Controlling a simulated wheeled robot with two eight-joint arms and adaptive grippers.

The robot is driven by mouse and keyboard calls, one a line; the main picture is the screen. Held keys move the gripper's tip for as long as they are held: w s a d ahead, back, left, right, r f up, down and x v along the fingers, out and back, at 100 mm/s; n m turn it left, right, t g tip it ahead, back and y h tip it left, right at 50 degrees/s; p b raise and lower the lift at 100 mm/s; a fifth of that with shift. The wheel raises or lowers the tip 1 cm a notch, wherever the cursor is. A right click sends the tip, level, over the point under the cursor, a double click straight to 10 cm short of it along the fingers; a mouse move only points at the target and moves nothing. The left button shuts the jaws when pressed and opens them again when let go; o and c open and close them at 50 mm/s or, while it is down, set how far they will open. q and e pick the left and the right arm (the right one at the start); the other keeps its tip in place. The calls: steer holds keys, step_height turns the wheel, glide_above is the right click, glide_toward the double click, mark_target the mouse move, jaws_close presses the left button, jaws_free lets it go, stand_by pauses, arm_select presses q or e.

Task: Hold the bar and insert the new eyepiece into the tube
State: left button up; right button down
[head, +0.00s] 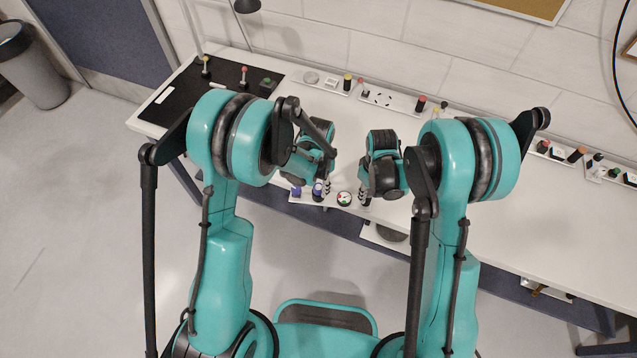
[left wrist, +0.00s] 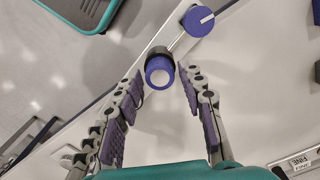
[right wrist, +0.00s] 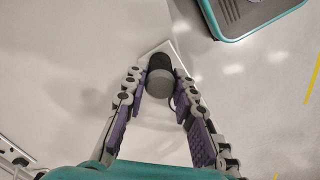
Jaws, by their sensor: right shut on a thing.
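My left gripper (head: 323,190) is low over the front edge of the table. In the left wrist view its two fingers (left wrist: 161,78) stand apart on either side of a dark cylinder with a purple rim (left wrist: 159,72) and pale centre. My right gripper (head: 364,197) is to the right, also low at the table edge. In the right wrist view its fingers are shut on a dark cylinder with a grey end (right wrist: 160,70). I cannot tell which part is the bar, tube or eyepiece.
A black mat (head: 215,82) with small knobs lies back left. Trays of small parts (head: 395,98) line the wall side.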

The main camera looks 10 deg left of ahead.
mark_target(318, 187)
arm_select(q)
steer(key=shift+r, duration=0.1)
step_height(318, 187, up, 12)
stand_by(0.6)
